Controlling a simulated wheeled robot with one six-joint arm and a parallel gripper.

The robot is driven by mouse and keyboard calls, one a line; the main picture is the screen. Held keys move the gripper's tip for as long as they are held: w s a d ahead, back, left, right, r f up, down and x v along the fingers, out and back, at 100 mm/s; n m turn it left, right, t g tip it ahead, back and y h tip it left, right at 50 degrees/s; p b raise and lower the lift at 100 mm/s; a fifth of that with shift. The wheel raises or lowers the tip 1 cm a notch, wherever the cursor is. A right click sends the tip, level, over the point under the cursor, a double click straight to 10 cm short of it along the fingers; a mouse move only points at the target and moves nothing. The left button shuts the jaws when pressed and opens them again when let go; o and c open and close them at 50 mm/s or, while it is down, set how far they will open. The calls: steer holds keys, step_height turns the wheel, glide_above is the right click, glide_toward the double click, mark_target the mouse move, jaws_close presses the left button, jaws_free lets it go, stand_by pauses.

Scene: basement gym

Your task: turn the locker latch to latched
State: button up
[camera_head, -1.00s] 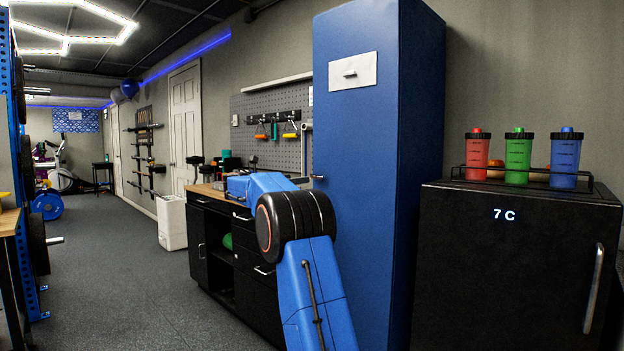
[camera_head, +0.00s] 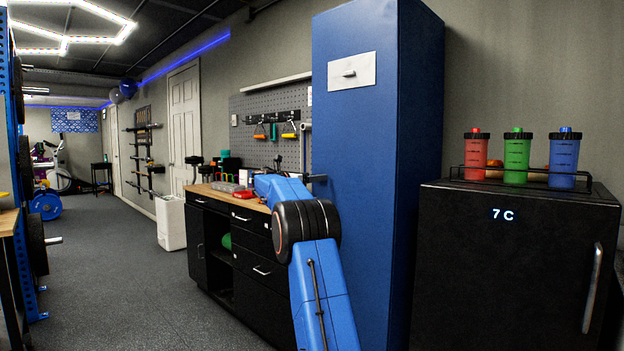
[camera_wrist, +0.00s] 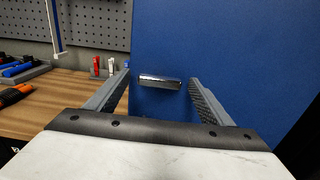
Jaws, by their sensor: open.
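The locker is the tall blue cabinet (camera_head: 365,150) against the wall. A horizontal silver bar, which looks like the latch (camera_wrist: 160,82), is on its blue face near the left edge in the wrist view. My gripper (camera_wrist: 160,92) is open, with one finger to each side of the bar. The bar shows between the fingertips; I cannot tell whether they touch it. In the head view my blue arm hides most of the gripper and the bar. A pale plate (camera_head: 351,70) with a small horizontal grip is higher on the locker.
A workbench (camera_head: 230,250) with a wooden top stands left of the locker, holding small tools and boxes. A pegboard (camera_head: 245,135) hangs behind it. A black fridge (camera_head: 480,270) with several bottles on top stands at right. The floor (camera_head: 130,270) at left is clear.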

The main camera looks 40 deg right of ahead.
steer(key=c, duration=1)
steer(key=shift+c, duration=0.2)
steer(key=shift+m, duration=0.3)
steer(key=shift+s+f+m, duration=0.15)
steer(key=shift+m, duration=4.15)
steer(key=shift+s+f+m, duration=0.1)
steer(key=shift+m, duration=4.2)
